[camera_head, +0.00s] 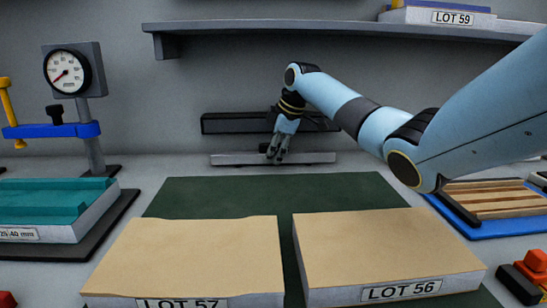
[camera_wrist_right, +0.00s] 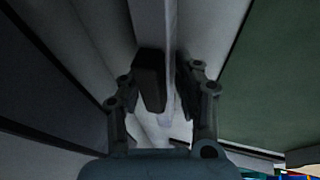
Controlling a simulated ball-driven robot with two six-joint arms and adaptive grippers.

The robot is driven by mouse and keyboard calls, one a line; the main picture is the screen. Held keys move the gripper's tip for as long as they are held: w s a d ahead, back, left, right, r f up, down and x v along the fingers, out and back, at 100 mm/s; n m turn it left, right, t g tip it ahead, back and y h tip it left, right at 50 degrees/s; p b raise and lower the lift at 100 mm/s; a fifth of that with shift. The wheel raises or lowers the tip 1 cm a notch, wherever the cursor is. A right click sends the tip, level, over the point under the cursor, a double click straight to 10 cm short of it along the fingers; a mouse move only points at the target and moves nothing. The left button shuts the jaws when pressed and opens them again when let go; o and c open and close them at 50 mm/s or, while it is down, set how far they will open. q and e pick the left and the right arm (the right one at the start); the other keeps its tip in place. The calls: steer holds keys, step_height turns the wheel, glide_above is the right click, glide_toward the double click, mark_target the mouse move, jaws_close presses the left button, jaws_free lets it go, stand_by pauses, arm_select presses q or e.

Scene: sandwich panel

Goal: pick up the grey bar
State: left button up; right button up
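The long grey bar (camera_head: 235,159) lies level at the back of the bench, in front of a dark block. My right gripper (camera_head: 276,155) points down at its middle, with the fingertips at the bar. In the right wrist view the bar (camera_wrist_right: 147,22) runs from the top edge down between the two fingers (camera_wrist_right: 172,88). One finger is on each side of it, with little or no gap showing. The picture is too dark to tell whether they press on it. My left gripper is not in view.
A dark rail (camera_head: 225,123) stands behind the bar, under a grey shelf (camera_head: 330,29). A green mat (camera_head: 260,195) lies in front, with two tan-topped panels (camera_head: 190,255) (camera_head: 375,245) on it. A dial gauge stand (camera_head: 92,140) is at left.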

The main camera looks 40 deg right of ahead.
jaws_close()
steer(key=shift+w+r, duration=0.1)
